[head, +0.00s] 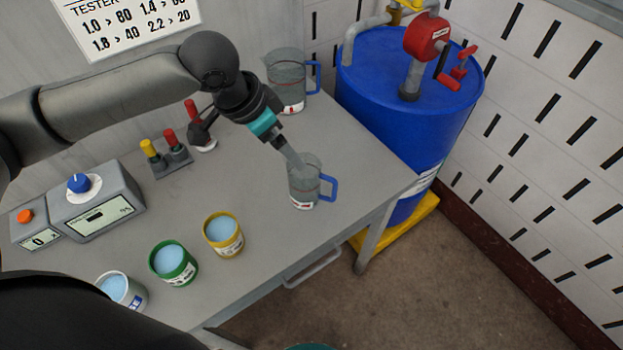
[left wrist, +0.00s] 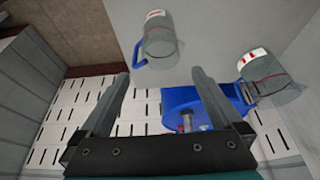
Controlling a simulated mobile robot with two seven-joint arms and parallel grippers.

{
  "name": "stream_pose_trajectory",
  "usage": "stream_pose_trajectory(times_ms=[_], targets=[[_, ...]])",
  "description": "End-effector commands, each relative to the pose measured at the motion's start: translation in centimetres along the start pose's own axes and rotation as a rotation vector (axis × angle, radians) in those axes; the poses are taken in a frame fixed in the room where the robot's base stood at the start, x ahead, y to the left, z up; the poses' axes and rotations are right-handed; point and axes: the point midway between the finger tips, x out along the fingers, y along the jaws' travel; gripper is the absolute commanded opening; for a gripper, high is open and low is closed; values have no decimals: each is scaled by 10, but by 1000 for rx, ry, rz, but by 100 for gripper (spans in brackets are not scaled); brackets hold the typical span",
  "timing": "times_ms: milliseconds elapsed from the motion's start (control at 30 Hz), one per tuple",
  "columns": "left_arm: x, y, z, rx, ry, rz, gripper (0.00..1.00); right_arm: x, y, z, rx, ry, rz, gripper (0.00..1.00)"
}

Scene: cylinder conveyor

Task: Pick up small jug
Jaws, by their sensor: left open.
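The small jug (head: 303,190) is clear with a blue handle on its right and a red-and-white label. It stands upright near the table's right front edge. My left gripper (head: 297,160) comes down from the upper left, its fingers overlapping the jug's rim in the head view. In the left wrist view, the gripper (left wrist: 158,85) is open with nothing between its fingers. There the small jug (left wrist: 160,40) shows beyond the fingertips, toward the top; I cannot tell whether they touch it. My right gripper is not in view.
A larger jug (head: 290,78) stands at the table's back, also in the wrist view (left wrist: 275,82). A blue drum (head: 385,90) is beyond the right edge. Yellow (head: 224,248), green (head: 185,274) and white (head: 134,298) cups line the front. A tester (head: 110,195) sits left.

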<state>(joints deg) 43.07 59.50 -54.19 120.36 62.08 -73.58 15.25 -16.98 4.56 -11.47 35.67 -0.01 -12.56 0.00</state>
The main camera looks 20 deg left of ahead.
Motion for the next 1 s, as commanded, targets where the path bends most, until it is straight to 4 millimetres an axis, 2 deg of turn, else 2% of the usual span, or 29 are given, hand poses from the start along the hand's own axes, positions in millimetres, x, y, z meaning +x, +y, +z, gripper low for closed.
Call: stream_pose_trajectory(times_ms=[300, 400, 667, 1000], targets=[[65, 1, 0, 0, -1, 3, 100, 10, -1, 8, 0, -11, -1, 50], [82, 1, 0, 0, 0, 2, 100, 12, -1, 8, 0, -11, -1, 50], [100, 0, 0, 2, 0, 0, 100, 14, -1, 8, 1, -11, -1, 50], [143, -1, 3, 2, 1, 0, 100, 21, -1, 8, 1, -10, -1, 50]])
